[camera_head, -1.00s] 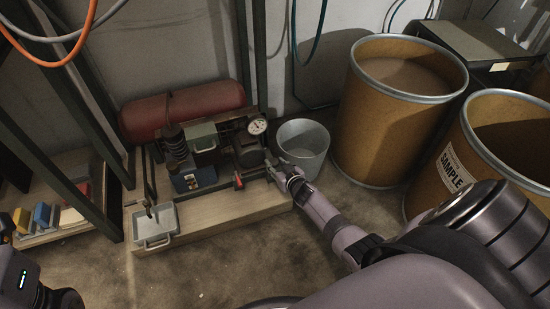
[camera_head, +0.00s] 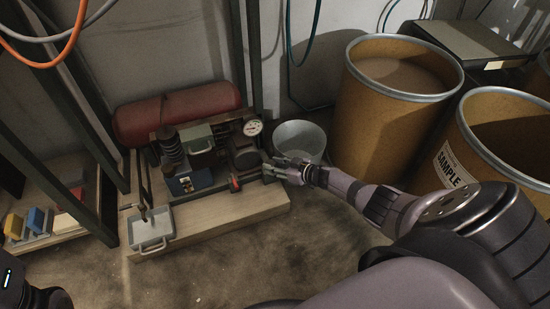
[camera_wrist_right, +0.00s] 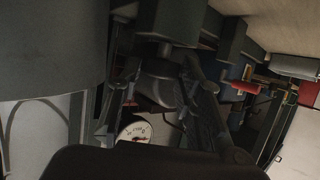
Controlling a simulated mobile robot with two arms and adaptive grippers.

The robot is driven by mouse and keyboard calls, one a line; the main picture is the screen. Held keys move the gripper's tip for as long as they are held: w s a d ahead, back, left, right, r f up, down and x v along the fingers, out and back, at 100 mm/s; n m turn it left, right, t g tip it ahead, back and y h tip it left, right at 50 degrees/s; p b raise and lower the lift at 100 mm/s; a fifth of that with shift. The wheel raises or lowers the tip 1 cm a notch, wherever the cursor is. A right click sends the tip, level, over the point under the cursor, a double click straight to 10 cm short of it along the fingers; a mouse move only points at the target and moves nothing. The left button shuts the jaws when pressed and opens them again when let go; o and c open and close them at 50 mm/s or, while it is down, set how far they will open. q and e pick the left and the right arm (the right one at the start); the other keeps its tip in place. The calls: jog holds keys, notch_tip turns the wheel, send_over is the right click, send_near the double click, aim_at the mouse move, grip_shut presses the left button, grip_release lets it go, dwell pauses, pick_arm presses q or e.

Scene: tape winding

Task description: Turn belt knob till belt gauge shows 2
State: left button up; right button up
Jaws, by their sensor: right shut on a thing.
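The belt machine stands on a pale wooden base (camera_head: 215,215) on the floor. A round white gauge (camera_head: 253,128) sits at its upper right; the gauge also shows in the right wrist view (camera_wrist_right: 135,131), too small to read its number surely. My right gripper (camera_head: 271,168) reaches in from the right to the machine's right side, below the gauge. In the right wrist view my right gripper (camera_wrist_right: 155,100) has its two fingers on either side of a dark knob (camera_wrist_right: 160,70) and is shut on it. The fingers partly hide the knob. My left gripper is out of view.
A red-handled part (camera_head: 235,183) and a blue box (camera_head: 190,182) lie left of my right gripper. A grey bucket (camera_head: 303,138) stands close behind it. Brown drums (camera_head: 390,130) stand to the right. A metal tray (camera_head: 151,228) is at the front left.

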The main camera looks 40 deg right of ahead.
jog(key=shift+d, duration=0.1)
jog(key=o, duration=1.1)
jog(key=shift+o, duration=0.2)
jog(key=shift+v, duration=0.75)
jog(key=v, duration=1)
jog(key=shift+r, duration=0.15)
jog(key=shift+s, duration=0.1)
